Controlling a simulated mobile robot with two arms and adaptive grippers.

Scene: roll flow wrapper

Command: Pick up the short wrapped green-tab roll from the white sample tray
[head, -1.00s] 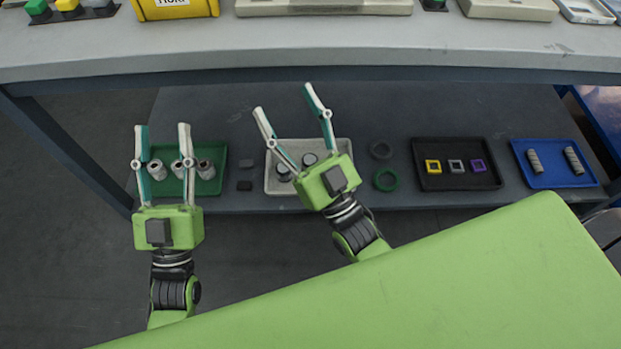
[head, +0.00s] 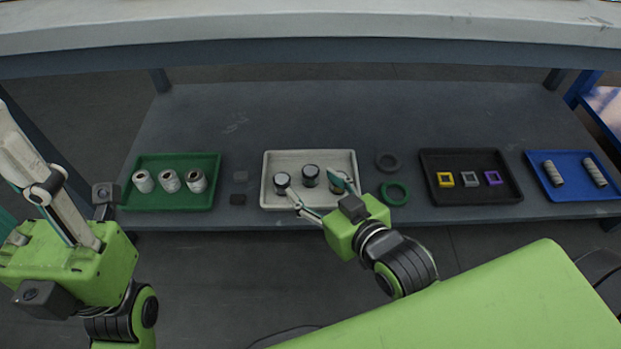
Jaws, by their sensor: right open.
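The white sample tray (head: 308,156) stands on the lower shelf in the head view. Three short rolls with dark tops are in it: a left one (head: 281,181), a middle one (head: 310,174) and a right one (head: 338,184). No green tab can be made out on any of them. My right gripper (head: 318,188) is open over the tray's front part. One finger is near the left roll; the other overlaps the right roll and partly hides it. Contact cannot be told. My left gripper (head: 40,180) is at the far left, away from the tray; its fingertips are unclear.
A green tray (head: 150,161) with three pale rolls stands left, small dark blocks (head: 239,187) beside it. Right are a dark ring (head: 387,162), a green ring (head: 394,193), a black tray (head: 470,158) with square frames and a blue tray (head: 570,158).

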